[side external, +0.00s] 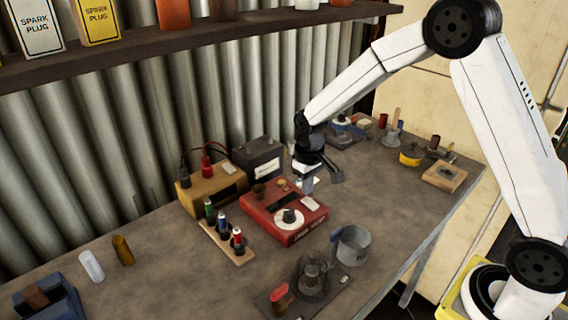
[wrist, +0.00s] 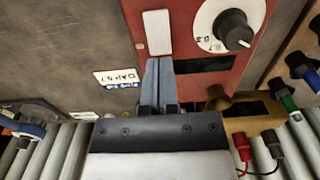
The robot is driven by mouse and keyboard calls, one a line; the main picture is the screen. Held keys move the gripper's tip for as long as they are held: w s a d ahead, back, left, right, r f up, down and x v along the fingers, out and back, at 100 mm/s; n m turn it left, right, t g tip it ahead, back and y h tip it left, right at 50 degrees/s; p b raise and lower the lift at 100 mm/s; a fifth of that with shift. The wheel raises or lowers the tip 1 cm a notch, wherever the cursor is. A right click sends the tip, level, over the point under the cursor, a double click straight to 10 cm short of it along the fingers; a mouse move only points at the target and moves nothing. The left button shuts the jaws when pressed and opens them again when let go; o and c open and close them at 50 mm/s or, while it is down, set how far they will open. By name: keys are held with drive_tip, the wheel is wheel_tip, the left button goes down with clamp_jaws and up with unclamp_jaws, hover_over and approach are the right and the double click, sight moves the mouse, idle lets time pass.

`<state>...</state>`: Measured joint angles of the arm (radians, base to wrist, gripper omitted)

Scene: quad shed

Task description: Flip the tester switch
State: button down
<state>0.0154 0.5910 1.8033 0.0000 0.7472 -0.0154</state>
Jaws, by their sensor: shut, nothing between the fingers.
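The red tester (side external: 285,211) lies on the bench with a dark knob on a white dial (side external: 289,218). The dial also shows at upper right in the wrist view (wrist: 231,27). A pale rectangular piece (wrist: 157,32) sits on the tester's top near its edge; I cannot tell whether it is the switch or its position. It also shows in the side view (side external: 311,203). My gripper (side external: 308,187) is shut and empty above the tester's back right edge. In the wrist view its fingertips (wrist: 158,60) appear just short of the pale piece, with no clear contact.
A yellow-brown box (side external: 211,190) with leads and a dark battery (side external: 259,162) stand behind the tester. A wooden rack with several coloured plugs (side external: 226,242) is at its left. A grey metal cup (side external: 354,245) stands in front right. The bench right of the tester is mostly clear.

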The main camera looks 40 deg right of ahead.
sight(308, 200)
drive_tip(key=shift+f, duration=1.25)
idle(1.2)
drive_tip(key=shift+r, duration=3.5)
drive_tip(key=shift+s, duration=0.2)
drive_tip(key=s+f+t, duration=0.1)
drive_tip(key=s+t, duration=0.1)
drive_tip(key=s, duration=1.5)
drive_tip(key=shift+a+t, duration=0.3)
drive_tip(key=shift+a, duration=0.05)
